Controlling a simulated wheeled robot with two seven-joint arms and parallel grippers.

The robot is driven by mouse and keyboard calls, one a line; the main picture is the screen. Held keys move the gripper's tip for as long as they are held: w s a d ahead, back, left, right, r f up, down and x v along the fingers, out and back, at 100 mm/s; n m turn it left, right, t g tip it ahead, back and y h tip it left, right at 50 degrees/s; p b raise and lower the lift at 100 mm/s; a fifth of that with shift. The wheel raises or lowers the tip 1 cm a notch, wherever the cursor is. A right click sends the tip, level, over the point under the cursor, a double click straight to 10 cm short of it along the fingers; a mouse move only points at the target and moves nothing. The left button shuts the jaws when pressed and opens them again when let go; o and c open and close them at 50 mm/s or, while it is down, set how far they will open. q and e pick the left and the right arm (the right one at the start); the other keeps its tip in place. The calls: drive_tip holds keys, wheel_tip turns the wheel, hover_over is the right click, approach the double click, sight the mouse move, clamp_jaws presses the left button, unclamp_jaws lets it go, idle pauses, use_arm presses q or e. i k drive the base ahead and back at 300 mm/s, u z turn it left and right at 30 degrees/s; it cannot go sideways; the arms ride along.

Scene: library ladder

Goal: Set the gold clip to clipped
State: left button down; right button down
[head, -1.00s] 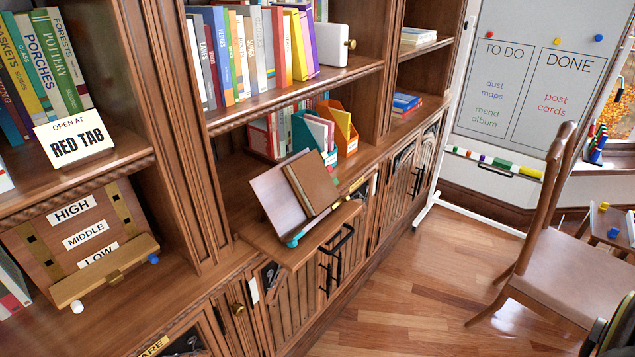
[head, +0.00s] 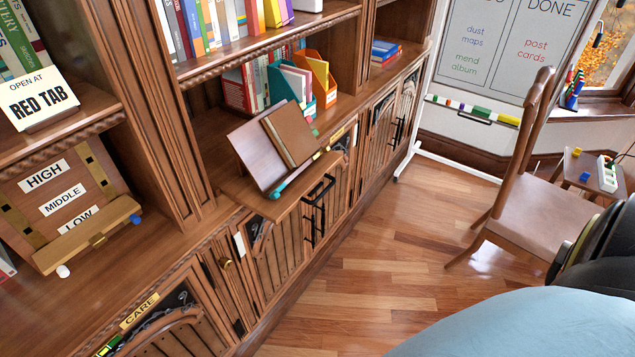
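A small gold-coloured piece (head: 98,239) sits at the middle of the wooden ledge on the board marked HIGH, MIDDLE and LOW (head: 84,180), at the left. It may be the gold clip; it is too small to tell whether it is clipped. The ledge (head: 60,256) stands near the LOW label, with a white knob (head: 63,271) and a blue knob (head: 136,219) at its ends. Neither of my grippers is in view.
A tilted book stand (head: 262,158) with a brown book rests on the shelf in the middle. Cabinet doors with black handles (head: 319,203) line the front. A chair (head: 518,205) stands on the right; wooden floor (head: 375,250) is clear between. A pale blue rounded surface (head: 540,325) fills the lower right.

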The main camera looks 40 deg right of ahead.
sight(327, 149)
drive_tip(key=u, duration=2.25)
drive_tip(key=k, duration=1.25)
drive_tip(key=z, duration=1.75)
drive_tip(key=i, duration=0.55)
